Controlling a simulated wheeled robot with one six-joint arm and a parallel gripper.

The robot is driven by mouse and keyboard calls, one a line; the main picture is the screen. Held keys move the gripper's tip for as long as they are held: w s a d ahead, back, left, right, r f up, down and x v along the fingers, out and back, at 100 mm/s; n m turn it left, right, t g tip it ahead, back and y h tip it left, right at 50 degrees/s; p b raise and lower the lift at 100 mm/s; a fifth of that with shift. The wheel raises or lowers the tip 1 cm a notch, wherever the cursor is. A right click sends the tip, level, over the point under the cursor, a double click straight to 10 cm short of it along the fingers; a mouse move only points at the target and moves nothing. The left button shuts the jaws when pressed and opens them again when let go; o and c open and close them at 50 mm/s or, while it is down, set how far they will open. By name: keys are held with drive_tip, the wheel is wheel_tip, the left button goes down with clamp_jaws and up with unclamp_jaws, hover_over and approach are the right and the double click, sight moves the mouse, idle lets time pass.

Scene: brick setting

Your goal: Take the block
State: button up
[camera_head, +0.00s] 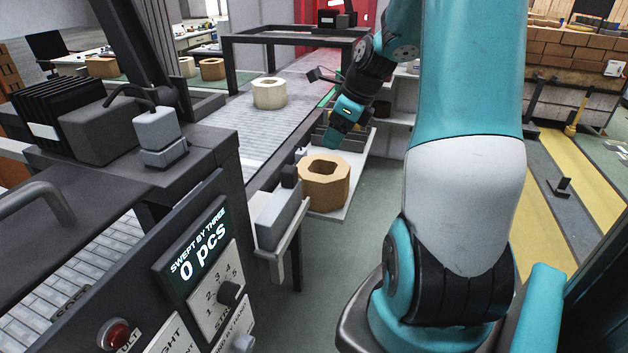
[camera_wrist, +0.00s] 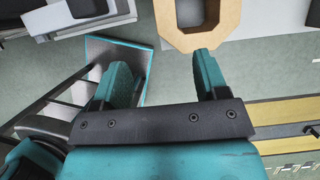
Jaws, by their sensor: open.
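A tan eight-sided block (camera_head: 323,190) with a hole through its middle rests on a pale tray beside the conveyor in the head view. Part of the same block (camera_wrist: 193,42) shows at the top edge of the wrist view, cut off by the frame. My gripper (camera_head: 335,138) hangs just above and beyond the block, apart from it. In the wrist view my gripper (camera_wrist: 163,68) has its two teal fingers spread, with nothing between them. A paler, cream block (camera_head: 269,97) sits on the conveyor further back.
The roller conveyor (camera_head: 255,135) runs along the left, with a dark frame (camera_head: 290,38) over it. A control panel reading "0 pcs" (camera_head: 200,257) stands front left. A grey box (camera_head: 280,217) is close to the tray (camera_head: 335,212). Green floor right of the tray is clear.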

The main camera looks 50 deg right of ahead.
sight(317, 177)
drive_tip(key=x, duration=1.2)
drive_tip(key=shift+d+f, duration=0.15)
drive_tip(key=shift+d, duration=0.05)
drive_tip(key=x, duration=0.5)
drive_tip(key=shift+s+d, duration=0.1)
drive_tip(key=shift+d, duration=0.15)
clamp_jaws()
